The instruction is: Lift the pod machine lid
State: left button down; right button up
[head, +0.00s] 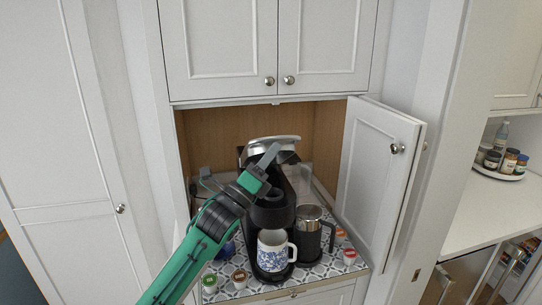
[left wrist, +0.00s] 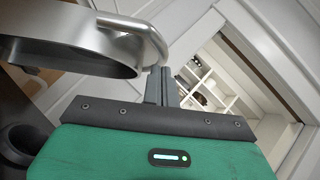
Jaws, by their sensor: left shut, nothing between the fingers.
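The pod machine (head: 273,216) is black and stands in the cupboard nook. Its silver lid (head: 268,143) is up at a slant above the body, with a gap under it. In the left wrist view the lid's metal ring and handle (left wrist: 152,38) show at the upper left, close to the fingertips. My left gripper (head: 268,156) is shut, its fingers at the front of the lid and overlapping it in the head view; it also shows in the left wrist view (left wrist: 168,75). Whether the fingers touch the handle is unclear. My right gripper is out of view.
A blue-patterned white mug (head: 272,254) stands on the machine's base. A steel and black jug (head: 309,236) is to its right. Several coffee pods (head: 239,279) lie on the tiled counter. An open cupboard door (head: 376,180) bounds the right side, and the nook's wall the left.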

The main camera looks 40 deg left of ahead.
pick_arm(q)
jog(key=shift+w+a+r, duration=0.1)
jog(key=shift+a+r, duration=0.1)
jog(key=shift+r, duration=0.35)
jog(key=w+a+r, duration=0.1)
jog(key=r, duration=0.1)
jog(key=w+a+r+p, duration=0.1)
jog(key=r, duration=0.1)
jog(key=w+a+r, duration=0.1)
jog(key=r, duration=0.1)
jog(key=shift+a, duration=0.35)
jog(key=w+a+r, duration=0.5)
jog(key=a, duration=0.1)
jog(key=shift+w+a+p, duration=0.15)
jog(key=shift+w+p, duration=0.1)
jog(key=shift+p, duration=0.2)
jog(key=shift+f, duration=0.1)
